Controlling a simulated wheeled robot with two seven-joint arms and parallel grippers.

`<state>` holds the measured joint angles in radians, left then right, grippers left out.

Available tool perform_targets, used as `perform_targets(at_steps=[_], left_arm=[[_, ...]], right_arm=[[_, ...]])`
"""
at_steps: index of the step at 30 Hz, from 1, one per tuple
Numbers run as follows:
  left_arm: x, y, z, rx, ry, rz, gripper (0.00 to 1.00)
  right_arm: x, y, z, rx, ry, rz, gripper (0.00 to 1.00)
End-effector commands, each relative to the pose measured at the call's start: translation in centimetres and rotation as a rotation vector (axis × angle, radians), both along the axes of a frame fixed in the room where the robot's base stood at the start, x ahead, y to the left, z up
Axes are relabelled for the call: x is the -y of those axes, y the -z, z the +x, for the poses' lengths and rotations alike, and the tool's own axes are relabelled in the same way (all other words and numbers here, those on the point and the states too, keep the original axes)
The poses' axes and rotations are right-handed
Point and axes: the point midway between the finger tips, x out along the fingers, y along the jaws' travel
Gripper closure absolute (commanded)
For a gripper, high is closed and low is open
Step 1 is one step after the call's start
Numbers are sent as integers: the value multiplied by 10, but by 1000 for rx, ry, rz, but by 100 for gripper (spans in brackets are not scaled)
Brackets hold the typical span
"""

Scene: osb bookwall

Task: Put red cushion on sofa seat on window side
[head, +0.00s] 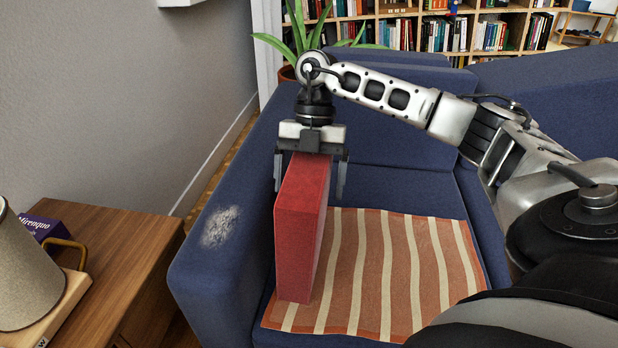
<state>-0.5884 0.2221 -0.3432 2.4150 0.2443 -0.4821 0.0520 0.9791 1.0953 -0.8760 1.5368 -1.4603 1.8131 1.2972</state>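The red cushion (302,225) stands upright on edge on the sofa seat (403,186), close to the left armrest. Its lower edge meets the striped throw (400,265) that covers the front of the seat. My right gripper (311,178), on the arm coming in from the right, points down over the cushion's far upper end. Its fingers are spread on either side of the cushion, with a visible gap at the right finger. The contact at the left finger is hard to tell. My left gripper is not in view.
The blue armrest (225,235) has a pale worn patch. A wooden side table (125,250) at left holds a lamp (22,270) and a purple book (40,228). A potted plant (312,30) and bookshelves (470,32) stand behind the sofa. The throw right of the cushion is clear.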

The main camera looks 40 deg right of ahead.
Motion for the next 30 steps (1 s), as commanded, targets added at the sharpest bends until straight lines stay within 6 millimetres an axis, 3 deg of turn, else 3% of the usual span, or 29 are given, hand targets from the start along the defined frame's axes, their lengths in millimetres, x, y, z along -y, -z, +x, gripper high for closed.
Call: perform_targets(at_steps=[1, 4, 9, 12, 20, 30], left_arm=[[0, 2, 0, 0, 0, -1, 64], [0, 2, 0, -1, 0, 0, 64], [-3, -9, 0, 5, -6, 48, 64], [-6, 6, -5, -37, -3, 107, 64], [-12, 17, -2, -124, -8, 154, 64], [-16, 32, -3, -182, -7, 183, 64]], right_arm=[[-1, 9, -6, -34, -8, -7, 11], [-1, -1, -6, -33, -8, -7, 11], [9, -39, 4, -27, -4, -6, 11], [16, -62, 10, -23, -3, -4, 11], [31, -108, 21, -20, -1, -5, 11], [35, -116, 25, -21, -3, -4, 11]])
